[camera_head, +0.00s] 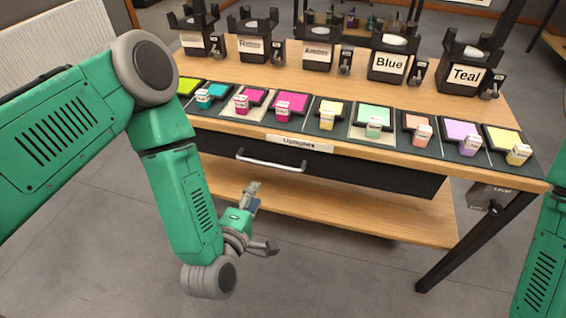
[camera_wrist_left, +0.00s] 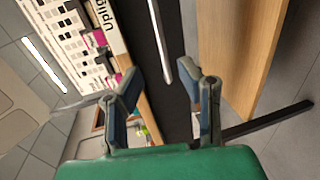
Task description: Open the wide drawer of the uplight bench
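The uplight bench (camera_head: 405,156) has a wood top with a label reading "Uplights" (camera_head: 299,142) on its front edge. Under it is the wide dark drawer (camera_head: 370,172) with a silver bar handle (camera_head: 271,161); the drawer looks shut. My left gripper (camera_head: 262,218) is below and in front of the handle, apart from it. In the left wrist view the gripper (camera_wrist_left: 165,95) is open and empty, and the handle (camera_wrist_left: 160,45) lies beyond the fingertips, roughly between them. My right arm (camera_head: 543,262) shows only in part at the right edge; its gripper is out of view.
Several coloured gel swatches with small tagged blocks (camera_head: 374,123) line the bench top. Lamp holders labelled "Blue" (camera_head: 390,64) and "Teal" (camera_head: 466,75) stand behind. A lower wood shelf (camera_head: 350,215) and a dark leg (camera_head: 470,245) are below. Floor in front is clear.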

